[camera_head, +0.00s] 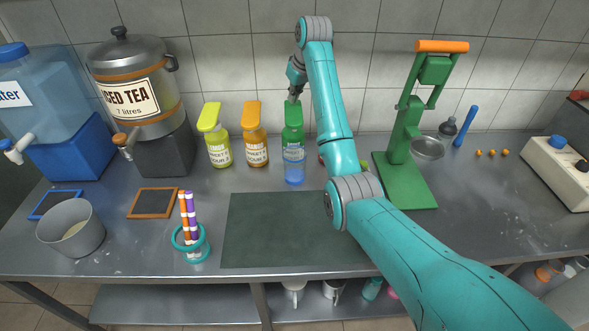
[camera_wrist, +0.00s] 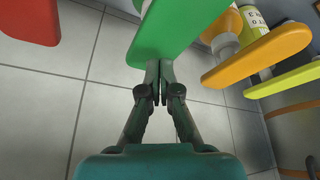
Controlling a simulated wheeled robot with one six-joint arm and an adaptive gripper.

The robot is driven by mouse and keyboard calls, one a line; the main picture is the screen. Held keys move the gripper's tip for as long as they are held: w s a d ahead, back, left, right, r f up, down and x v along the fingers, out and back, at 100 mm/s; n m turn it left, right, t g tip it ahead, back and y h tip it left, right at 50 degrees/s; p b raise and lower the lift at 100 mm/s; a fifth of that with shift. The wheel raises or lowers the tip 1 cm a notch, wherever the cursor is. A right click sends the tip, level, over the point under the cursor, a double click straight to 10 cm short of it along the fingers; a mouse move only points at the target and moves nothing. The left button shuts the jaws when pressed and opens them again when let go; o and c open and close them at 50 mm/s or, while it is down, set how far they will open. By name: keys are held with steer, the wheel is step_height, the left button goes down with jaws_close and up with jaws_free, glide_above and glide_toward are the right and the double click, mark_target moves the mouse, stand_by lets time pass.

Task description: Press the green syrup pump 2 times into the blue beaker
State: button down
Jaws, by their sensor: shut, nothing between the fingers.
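My gripper (camera_head: 292,98) is shut and empty, pointing down just above the top of the green pump. In the wrist view its closed fingertips (camera_wrist: 160,68) lie at the near edge of the green head; I cannot tell whether they touch.
An orange pump (camera_head: 256,140) and a yellow-green pump (camera_head: 216,140) stand to the left. A red pump head (camera_wrist: 30,18) shows in the wrist view. A green press (camera_head: 405,150) stands right of my arm. A dark mat (camera_head: 255,235) lies clear in front.

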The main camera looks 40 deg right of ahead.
mark_target(294, 108)
steer(key=shift+f, duration=0.2)
steer(key=shift+f, duration=2.15)
steer(key=shift+r, duration=2.3)
steer(key=shift+f, duration=0.25)
steer(key=shift+f, duration=2.05)
steer(key=shift+r, duration=2.3)
